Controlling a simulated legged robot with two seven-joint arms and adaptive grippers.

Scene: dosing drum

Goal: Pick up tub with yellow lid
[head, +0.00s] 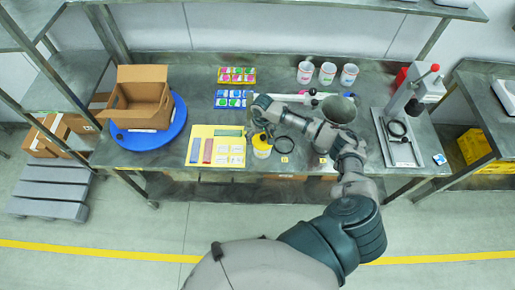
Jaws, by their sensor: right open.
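The tub with the yellow lid (262,149) stands upright near the front edge of the workbench, just right of a yellow sheet. It looks yellow with a pale label band, and its top is partly hidden by my gripper. My right gripper (261,130) is open, just above and behind the tub, with its arm reaching in from the lower right. I cannot tell whether its fingers touch the lid. My left gripper is not in view.
A dark ring (284,146) lies right of the tub. A metal drum (339,109) stands behind my forearm. Three white cups (328,73) stand at the back. An open cardboard box (139,98) sits on a blue disc (150,138) at left. A stand (398,138) is at right.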

